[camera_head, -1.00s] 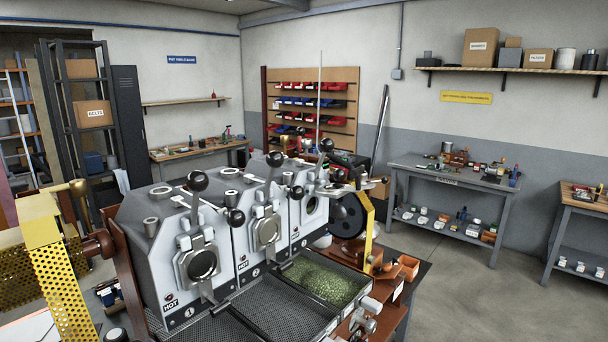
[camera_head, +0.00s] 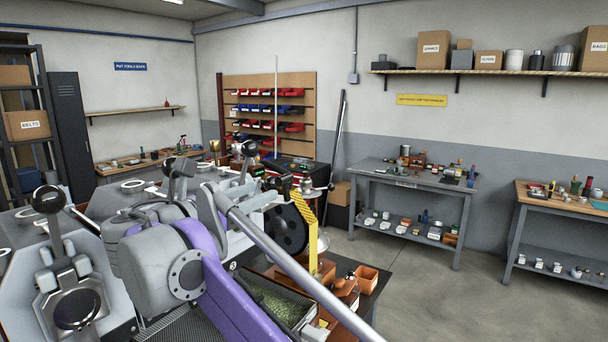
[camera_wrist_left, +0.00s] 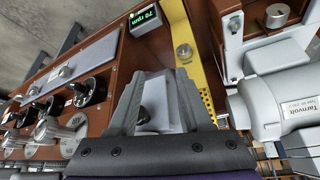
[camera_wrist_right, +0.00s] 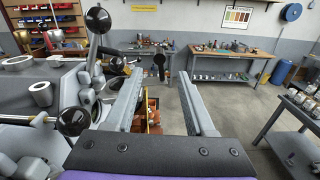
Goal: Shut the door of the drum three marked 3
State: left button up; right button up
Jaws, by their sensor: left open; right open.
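Drum three stands at the far end of the roaster, mostly hidden behind my arm in the head view.
Drum one's front (camera_head: 75,300) is at lower left. A tray of green beans (camera_head: 275,300) and a yellow perforated guard (camera_head: 310,240) lie near my right arm. The motor (camera_wrist_left: 275,105) is right of my left gripper. Open floor (camera_head: 420,295) lies to the right.

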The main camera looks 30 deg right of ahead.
aim_at(290, 177)
jog(key=shift+r+x, duration=0.25)
jog(key=shift+x, duration=0.8)
jog(key=p+x, duration=0.1)
jog(key=x, duration=0.8)
jog(key=shift+w, duration=0.15)
jog(key=shift+c, duration=0.2)
grip_shut()
